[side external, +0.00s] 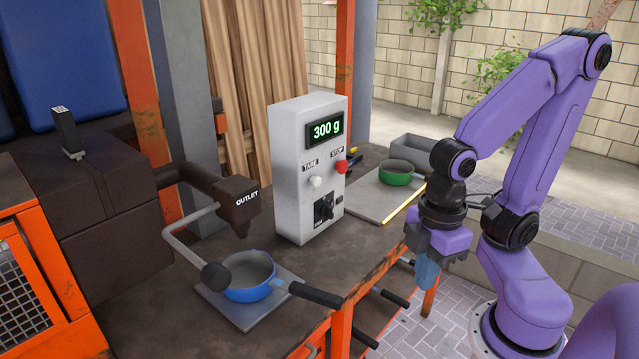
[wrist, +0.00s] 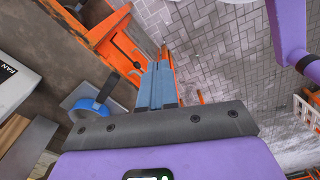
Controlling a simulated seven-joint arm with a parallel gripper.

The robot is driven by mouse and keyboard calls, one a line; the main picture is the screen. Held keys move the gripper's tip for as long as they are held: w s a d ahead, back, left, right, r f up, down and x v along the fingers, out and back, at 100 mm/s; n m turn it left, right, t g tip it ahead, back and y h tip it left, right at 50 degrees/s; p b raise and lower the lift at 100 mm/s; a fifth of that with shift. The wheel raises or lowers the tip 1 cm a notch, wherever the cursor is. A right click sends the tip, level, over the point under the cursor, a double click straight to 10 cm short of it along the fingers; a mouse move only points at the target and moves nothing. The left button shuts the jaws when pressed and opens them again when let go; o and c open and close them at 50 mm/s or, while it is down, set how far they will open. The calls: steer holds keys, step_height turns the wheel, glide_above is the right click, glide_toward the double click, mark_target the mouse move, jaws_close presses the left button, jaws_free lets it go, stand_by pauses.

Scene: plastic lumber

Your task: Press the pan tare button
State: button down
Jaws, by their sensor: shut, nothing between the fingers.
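The grey control box (side external: 309,165) stands upright on the bench in the side view, with a green display (side external: 326,130) reading 300 g. A white round button (side external: 316,182) sits under the TARE label, left of a red button (side external: 341,167) under STOP. The blue pan (side external: 250,293) sits on a flat grey plate (side external: 239,316) under the outlet. My gripper (side external: 427,275) points down, empty and shut, off the bench's right edge and well apart from the box. Its blue fingers (wrist: 160,85) are together in the wrist view.
A green pan (side external: 396,178) rests on a grey board (side external: 370,201) behind the box, near a grey bin (side external: 405,150). The dark outlet (side external: 240,200) and a bent metal arm (side external: 187,241) overhang the blue pan. Black handles project from the bench's front edge.

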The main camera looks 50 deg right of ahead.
stand_by(0.6)
steer(key=w+d+f+m+y, duration=0.1)
steer(key=w+d+m+y, duration=0.1)
steer(key=w+m+y, duration=0.75)
steer(key=w+d+f+m+y, duration=0.1)
steer(key=w+d+m+y, duration=0.35)
steer(key=m, duration=0.75)
steer(key=w+d+m+t+h, duration=0.2)
steer(key=w+d+m+t, duration=0.6)
steer(key=d+t, duration=0.2)
steer(key=shift+w+d+f+t, duration=0.2)
steer(key=shift+w+t, duration=0.1)
steer(key=shift+t, duration=0.7)
glide_toward(315, 181)
steer(key=shift+w+a+f, duration=0.15)
steer(key=shift+w+a, duration=0.2)
steer(key=shift+a, duration=0.5)
steer(key=shift+w+a+f, duration=0.15)
steer(key=shift+w+a, duration=0.25)
steer(key=shift+a, duration=0.45)
steer(key=shift+w+a+f, duration=0.15)
steer(key=shift+w+a, duration=0.2)
steer(key=shift+a, duration=0.5)
